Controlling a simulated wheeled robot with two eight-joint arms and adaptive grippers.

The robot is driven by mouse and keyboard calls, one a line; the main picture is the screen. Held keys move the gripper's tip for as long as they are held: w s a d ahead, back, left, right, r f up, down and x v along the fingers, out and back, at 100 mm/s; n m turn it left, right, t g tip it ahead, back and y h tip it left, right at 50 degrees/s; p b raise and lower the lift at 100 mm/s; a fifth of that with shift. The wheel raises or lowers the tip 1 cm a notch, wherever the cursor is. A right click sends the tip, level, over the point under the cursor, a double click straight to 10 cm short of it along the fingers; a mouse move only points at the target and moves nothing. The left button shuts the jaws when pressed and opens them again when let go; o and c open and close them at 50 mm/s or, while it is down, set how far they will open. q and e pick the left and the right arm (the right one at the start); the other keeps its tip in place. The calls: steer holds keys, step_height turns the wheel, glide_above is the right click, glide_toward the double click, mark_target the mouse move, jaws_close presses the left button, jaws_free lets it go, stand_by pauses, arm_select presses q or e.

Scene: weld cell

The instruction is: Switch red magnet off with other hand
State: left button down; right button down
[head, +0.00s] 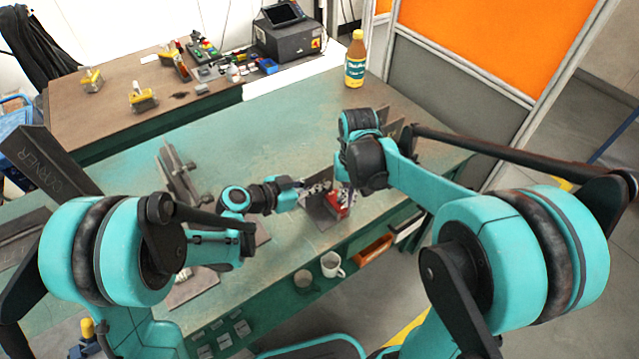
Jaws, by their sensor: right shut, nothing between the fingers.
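The red magnet (337,205) sits against a dark metal plate (318,212) near the front edge of the green table, at the middle of the head view. My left gripper (319,185) reaches in from the left, close above the plate and beside the magnet. Its fingers are small and overlap the metal behind, so I cannot tell whether they are open or shut. My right gripper (343,189) points down from the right arm, just above the magnet. It is shut and empty, and partly hidden by my wrist. The magnet's switch cannot be made out.
Metal brackets (181,178) stand on the table at left. A bottle (355,60) stands at the back. Yellow clamps (143,98) and a dark box (287,40) are on the brown bench. The table's middle back is clear.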

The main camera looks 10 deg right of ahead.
steer(key=shift+s+a, duration=0.2)
steer(key=shift+a, duration=0.5)
stand_by(1.3)
steer(key=shift+w+a, duration=0.2)
steer(key=shift+a, duration=0.6)
stand_by(1.8)
steer(key=shift+s, duration=0.15)
steer(key=shift+s+d, duration=0.2)
steer(key=shift+s, duration=0.05)
step_height(320, 180, up, 7)
stand_by(0.8)
stand_by(0.6)
step_height(320, 180, up, 12)
stand_by(0.4)
